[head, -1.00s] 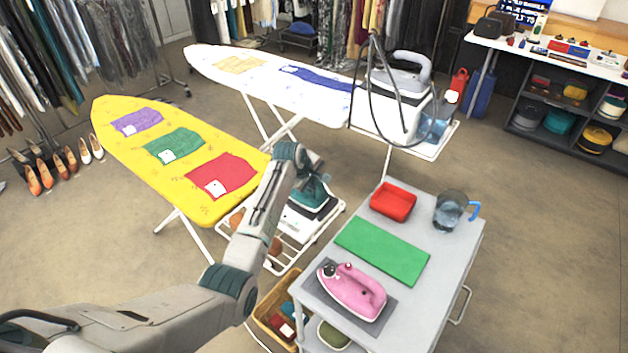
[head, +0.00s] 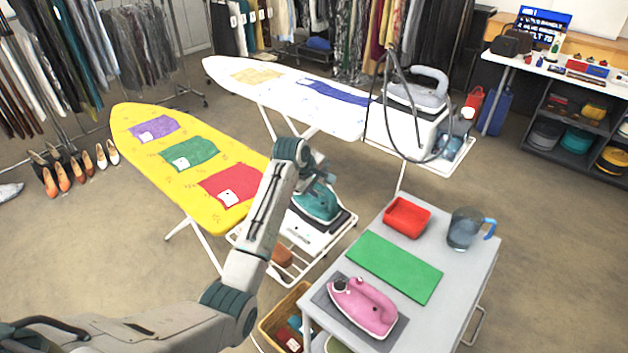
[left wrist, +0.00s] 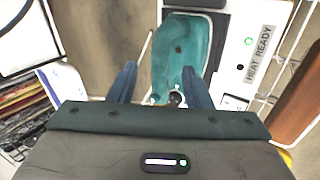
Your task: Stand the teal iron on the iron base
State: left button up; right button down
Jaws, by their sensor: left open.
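The teal iron (head: 319,206) sits on the white iron base (head: 305,232), on the rack at the near end of the yellow ironing board. The teal iron also shows in the left wrist view (left wrist: 180,55), beside the base's panel (left wrist: 245,55) with its HEAT READY label and green light. My left gripper (head: 321,180) is just above the iron. In the left wrist view its open fingers (left wrist: 158,86) are apart, with part of the iron showing between and beyond them. Nothing is clearly held. The iron's underside is hidden. My right gripper is not in view.
A grey cart (head: 455,275) to the right holds a pink iron (head: 362,306), a green mat (head: 395,266), a red tray (head: 407,217) and a jug (head: 466,228). The yellow board (head: 150,165) is left; a white board (head: 285,85) with a steam station (head: 412,125) stands behind.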

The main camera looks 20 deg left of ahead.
pick_arm(q)
jog(key=shift+v, duration=2.25)
